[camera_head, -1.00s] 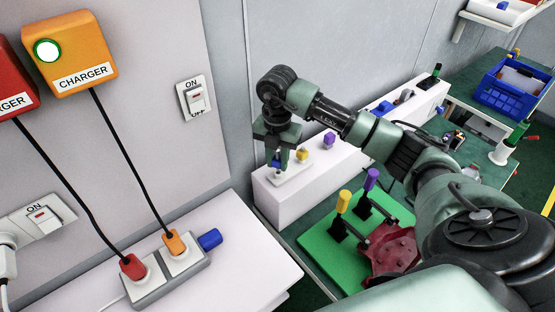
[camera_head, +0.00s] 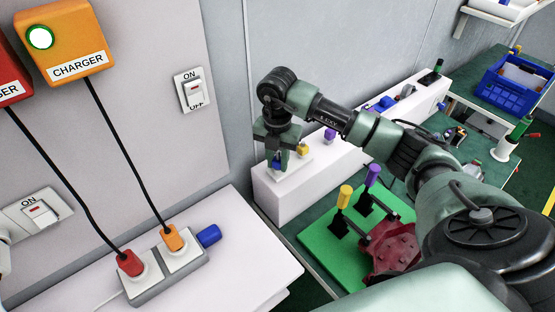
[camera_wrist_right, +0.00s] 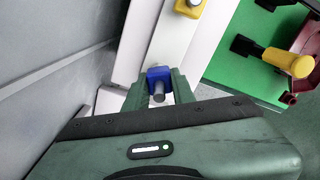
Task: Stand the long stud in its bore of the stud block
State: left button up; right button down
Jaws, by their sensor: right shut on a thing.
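My right gripper (camera_head: 277,165) is shut on a small blue piece (camera_head: 278,159), low over the near end of the white ledge. In the right wrist view the blue piece (camera_wrist_right: 158,73) sits between the two green fingers, and a grey round pin (camera_wrist_right: 158,90) shows at it. I take this pin to be the stud. A pale block (camera_head: 292,174) lies under the gripper on the ledge; I cannot tell whether the pin is in a bore, as the fingers hide its lower end.
A yellow piece (camera_head: 303,150) and a purple piece (camera_head: 329,134) stand beside the gripper on the white ledge (camera_head: 300,195). A green board (camera_head: 322,243) with yellow and purple handles lies below. A grey wall rises close to the left. A power strip (camera_head: 166,270) is at the front left.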

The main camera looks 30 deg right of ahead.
jog(key=shift+f, duration=0.3)
jog(key=c, duration=1.1)
grip_release()
notch_tip(320, 180, up, 7)
jog(key=shift+f+b, duration=0.2)
jog(key=shift+b, duration=0.8)
jog(key=shift+r, duration=0.65)
